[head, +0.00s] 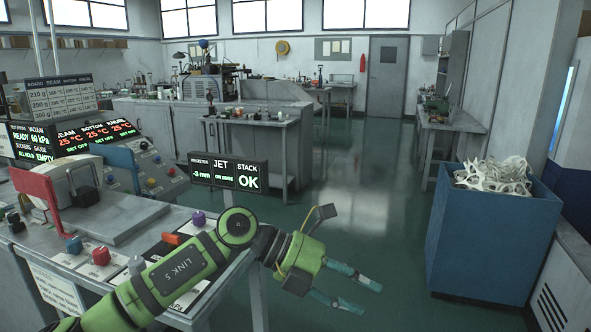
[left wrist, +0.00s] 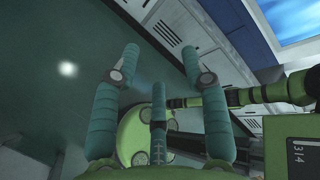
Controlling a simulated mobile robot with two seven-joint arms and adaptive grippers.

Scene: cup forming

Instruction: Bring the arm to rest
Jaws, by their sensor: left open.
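My left arm (head: 172,277) reaches in from the lower left in the head view, a green link marked "LINK 5" lying across the front of the control bench. My left gripper (head: 368,298) is open and empty, with teal fingers pointing right and down over the open floor beyond the bench edge. Green parts of my own body show below and to the right there. My right gripper is in neither view.
The control bench (head: 120,215) has knobs, a red lever (head: 37,187) and a blue lever (head: 119,160). A blue bin (head: 482,240) of whitish scrap stands right. The floor (head: 350,200) between is clear.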

